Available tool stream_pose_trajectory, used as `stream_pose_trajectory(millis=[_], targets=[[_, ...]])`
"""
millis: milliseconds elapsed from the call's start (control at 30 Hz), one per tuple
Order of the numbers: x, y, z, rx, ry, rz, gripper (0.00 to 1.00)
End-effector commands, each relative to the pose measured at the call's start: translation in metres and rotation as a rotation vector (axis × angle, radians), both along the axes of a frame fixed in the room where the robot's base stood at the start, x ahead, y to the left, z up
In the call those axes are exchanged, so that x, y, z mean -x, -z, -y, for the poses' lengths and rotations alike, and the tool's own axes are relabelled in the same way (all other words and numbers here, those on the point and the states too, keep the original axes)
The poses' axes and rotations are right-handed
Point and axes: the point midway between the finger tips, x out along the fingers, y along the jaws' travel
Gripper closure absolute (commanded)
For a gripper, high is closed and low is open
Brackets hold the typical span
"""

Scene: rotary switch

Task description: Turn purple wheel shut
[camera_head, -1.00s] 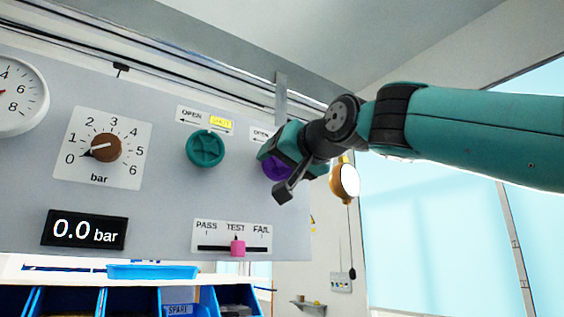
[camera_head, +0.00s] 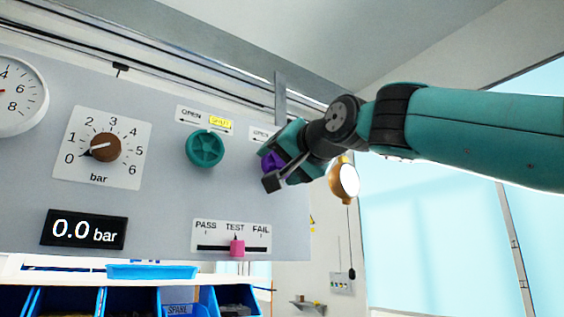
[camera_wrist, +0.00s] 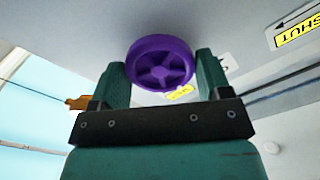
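The purple wheel (camera_head: 272,161) is on the grey panel, right of the teal wheel (camera_head: 205,149). My gripper (camera_head: 272,168) covers much of it in the head view. In the wrist view the spoked face of the purple wheel (camera_wrist: 160,62) lies between my two teal fingers (camera_wrist: 160,70), one on each side, with no clear gap. My gripper appears shut on its rim. The label plate (camera_head: 262,135) above the purple wheel shows "OPEN"; its right part is hidden by my arm.
The teal wheel has an OPEN/SHUT plate (camera_head: 205,119). Further left are a brown knob (camera_head: 105,147) pointing near 0 and a 0.0 bar display (camera_head: 84,229). A pink slider (camera_head: 237,248) stands at TEST below. A round lamp (camera_head: 344,180) is close right of my gripper.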

Motion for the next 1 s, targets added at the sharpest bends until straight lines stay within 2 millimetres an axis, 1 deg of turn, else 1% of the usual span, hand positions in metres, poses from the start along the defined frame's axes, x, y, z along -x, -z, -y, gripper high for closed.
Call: stream_pose_trajectory(millis=[33, 67, 100, 367, 467, 567, 667, 900, 1000], targets=[[0.0, 0.0, 0.0, 0.0, 0.001, 0.0, 0.17], [0.0, 0.0, 0.0, 0.0, 0.001, 0.0, 0.1], [0.0, 0.0, 0.0, 0.001, 0.0, 0.001, 0.08], [0.001, 0.0, 0.0, 0.001, -0.001, 0.002, 0.08], [0.006, 0.001, 0.004, 0.001, -0.001, 0.003, 0.08], [0.018, 0.003, 0.012, 0.0, -0.001, 0.003, 0.08], [0.037, 0.004, 0.025, -0.001, 0.0, 0.005, 0.08], [0.089, 0.005, 0.06, -0.002, 0.001, 0.004, 0.08], [0.108, 0.004, 0.073, 0.0, 0.0, 0.004, 0.08]])
